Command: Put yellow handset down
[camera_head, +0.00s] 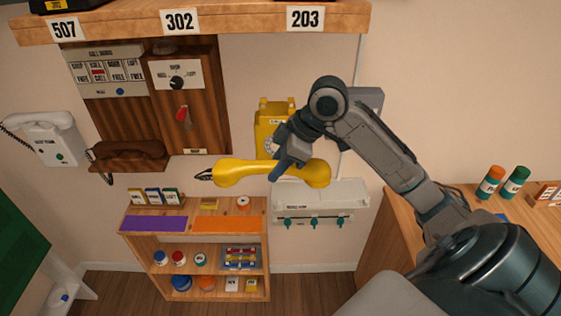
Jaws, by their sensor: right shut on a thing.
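The yellow handset (240,172) lies level across the middle of the head view, in the air in front of the wall. My right gripper (283,168) is shut on it, near its right part. A short dark cord end shows at its left tip. Behind my gripper, the yellow dial phone (268,117) hangs on the wall, partly hidden by my arm. The handset is apart from it and lower in the picture. My left gripper does not show.
Below stands a wooden shelf unit (261,210) with a purple mat (154,223), an orange mat (228,225) and small goods. A grey wall rack (345,199) is right of it. A brown handset (128,152) and a white phone (47,138) are left. A wooden desk (398,235) is right.

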